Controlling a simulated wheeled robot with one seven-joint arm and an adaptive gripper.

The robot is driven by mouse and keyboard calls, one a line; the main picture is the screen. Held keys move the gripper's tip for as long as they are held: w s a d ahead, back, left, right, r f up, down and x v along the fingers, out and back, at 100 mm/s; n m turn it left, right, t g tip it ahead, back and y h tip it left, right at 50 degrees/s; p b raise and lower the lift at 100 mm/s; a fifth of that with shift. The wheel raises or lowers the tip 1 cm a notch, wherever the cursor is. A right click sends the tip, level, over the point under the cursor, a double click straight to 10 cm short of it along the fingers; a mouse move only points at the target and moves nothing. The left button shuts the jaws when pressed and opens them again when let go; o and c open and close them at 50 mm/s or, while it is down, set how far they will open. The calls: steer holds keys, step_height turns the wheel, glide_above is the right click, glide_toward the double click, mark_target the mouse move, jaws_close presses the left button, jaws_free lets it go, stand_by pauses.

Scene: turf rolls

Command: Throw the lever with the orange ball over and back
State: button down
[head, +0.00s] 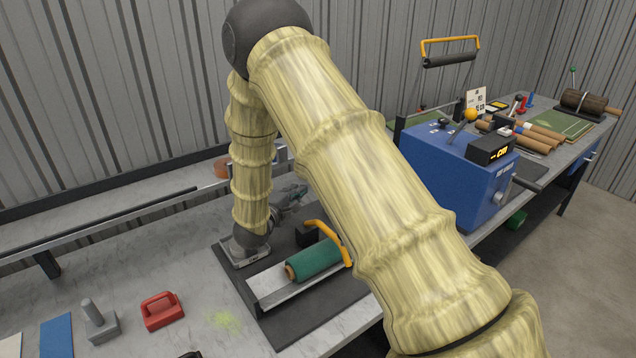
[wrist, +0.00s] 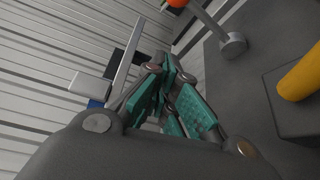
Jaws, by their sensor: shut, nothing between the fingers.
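In the head view my gripper (head: 292,194) is small and partly hidden behind my arm, above the black mat (head: 235,290). I cannot make out the orange-ball lever near it there.
A green roll (head: 315,259) lies in a metal tray beside a yellow handle (head: 332,238), close to my gripper. A red-handled block (head: 161,309) is at front left. A rail runs along the back.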

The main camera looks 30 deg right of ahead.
steer(key=w+d+p, duration=0.1)
steer(key=d+p, duration=0.4)
steer(key=d, duration=0.4)
steer(key=shift+w+d, duration=0.2)
stand_by(0.4)
steer(key=shift+s, duration=0.15)
steer(key=shift+s, duration=0.7)
steer(key=shift+w, duration=0.15)
